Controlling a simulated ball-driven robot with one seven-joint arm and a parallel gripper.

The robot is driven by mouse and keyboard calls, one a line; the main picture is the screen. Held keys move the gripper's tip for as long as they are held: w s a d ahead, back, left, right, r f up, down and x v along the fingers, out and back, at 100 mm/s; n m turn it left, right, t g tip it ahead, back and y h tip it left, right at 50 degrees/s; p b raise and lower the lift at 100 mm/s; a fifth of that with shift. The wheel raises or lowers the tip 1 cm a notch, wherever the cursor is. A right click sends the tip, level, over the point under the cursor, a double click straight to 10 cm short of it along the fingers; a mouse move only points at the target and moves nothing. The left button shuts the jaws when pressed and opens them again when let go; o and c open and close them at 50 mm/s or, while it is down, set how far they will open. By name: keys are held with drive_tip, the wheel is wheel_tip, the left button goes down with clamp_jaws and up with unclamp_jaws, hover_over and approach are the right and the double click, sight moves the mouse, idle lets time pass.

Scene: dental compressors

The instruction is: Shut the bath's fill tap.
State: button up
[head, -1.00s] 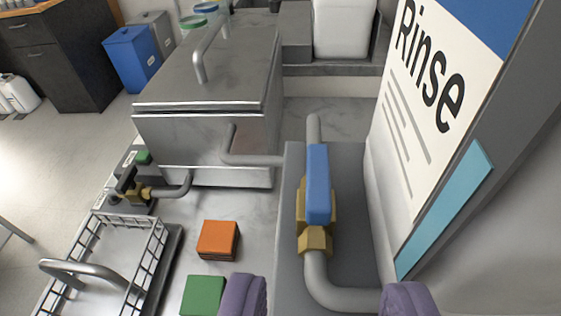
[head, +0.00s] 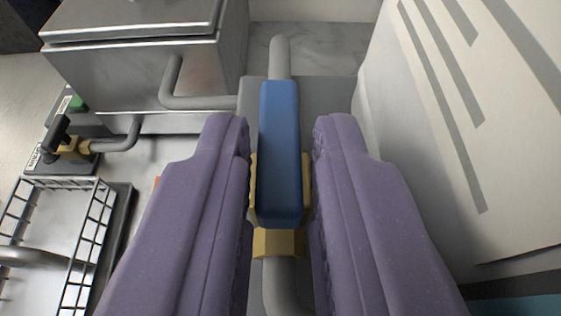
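The fill tap's blue lever handle (head: 280,150) sits on a brass valve body (head: 277,243) in a grey pipe. The lever points along the pipe, away from me. My gripper (head: 281,135) is open, with one purple finger on each side of the lever. A narrow gap shows on both sides, so the fingers do not look closed on it. The steel bath (head: 140,65) stands at the upper left with its lid down. The lower pipe and part of the valve body are partly hidden by the fingers.
A second brass valve with a black handle (head: 57,133) is at the left, labelled beside it. A wire basket (head: 95,215) stands at the lower left. The white sign panel (head: 430,130) rises close on the right of the tap.

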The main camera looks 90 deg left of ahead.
clamp_jaws()
